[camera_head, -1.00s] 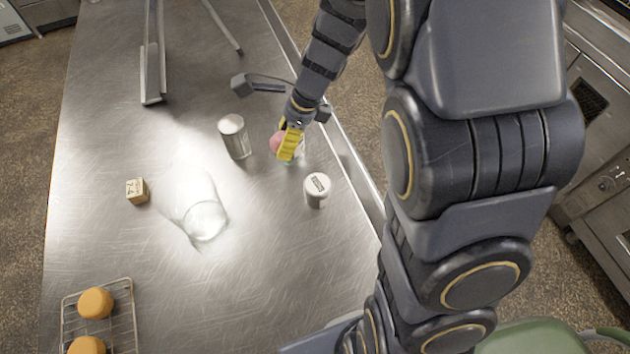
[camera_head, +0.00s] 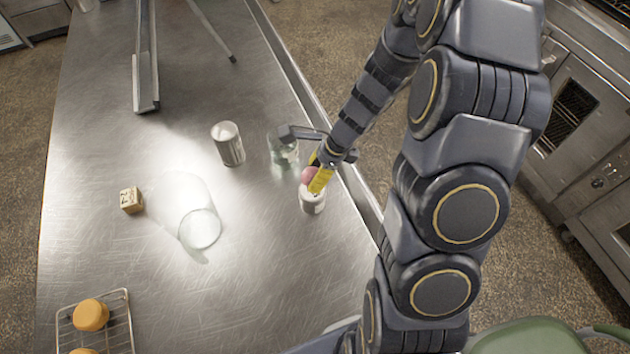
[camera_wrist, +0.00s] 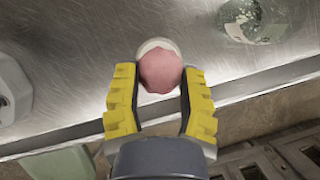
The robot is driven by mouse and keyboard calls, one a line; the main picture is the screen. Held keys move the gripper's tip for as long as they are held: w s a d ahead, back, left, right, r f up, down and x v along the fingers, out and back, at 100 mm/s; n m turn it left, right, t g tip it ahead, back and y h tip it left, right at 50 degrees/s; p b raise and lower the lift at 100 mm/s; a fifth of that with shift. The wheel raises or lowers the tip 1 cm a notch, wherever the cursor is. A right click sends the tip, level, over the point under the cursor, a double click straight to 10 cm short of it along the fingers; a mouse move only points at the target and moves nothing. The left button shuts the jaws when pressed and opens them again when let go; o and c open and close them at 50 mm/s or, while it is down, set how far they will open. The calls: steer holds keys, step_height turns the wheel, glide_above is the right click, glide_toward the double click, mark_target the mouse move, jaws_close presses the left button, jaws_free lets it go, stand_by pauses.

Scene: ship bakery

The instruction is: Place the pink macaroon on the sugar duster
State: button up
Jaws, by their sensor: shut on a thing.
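The pink macaroon (camera_head: 309,175) is a small round pink piece between the yellow fingers of my gripper (camera_head: 318,180). In the wrist view the macaroon (camera_wrist: 160,71) sits between the fingertips of my gripper (camera_wrist: 159,85), which is shut on it. A pale, white-topped canister (camera_head: 313,204) stands directly below, partly hidden by the macaroon and fingers. Its rim (camera_wrist: 156,43) shows behind the macaroon in the wrist view. I cannot tell whether they touch. A silver cylinder with a pale top (camera_head: 228,146) stands to the left. I cannot read which one is the sugar duster.
A clear glass jar (camera_head: 284,152) stands just behind my gripper, near the table's right edge. A larger clear glass (camera_head: 199,229), a wooden block (camera_head: 131,200) and a wire rack (camera_head: 123,318) with orange-brown rounds are left. The middle front of the metal table is clear.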

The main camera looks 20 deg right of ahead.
steer(key=shift+f, duration=1.75)
steer(key=shift+f, duration=0.15)
steer(key=o, duration=0.7)
steer(key=shift+o, duration=0.2)
steer(key=v, duration=1.2)
steer(key=s+a+r+n+g+h, duration=0.1)
steer(key=s+a+r+n+g, duration=0.1)
steer(key=s+a+r+n, duration=0.85)
steer(key=s+d+r+n+g+h, duration=0.1)
steer(key=s+n+h, duration=0.2)
steer(key=s+n, duration=0.7)
steer(key=shift+r+n, duration=0.35)
steer(key=shift+n, duration=0.7)
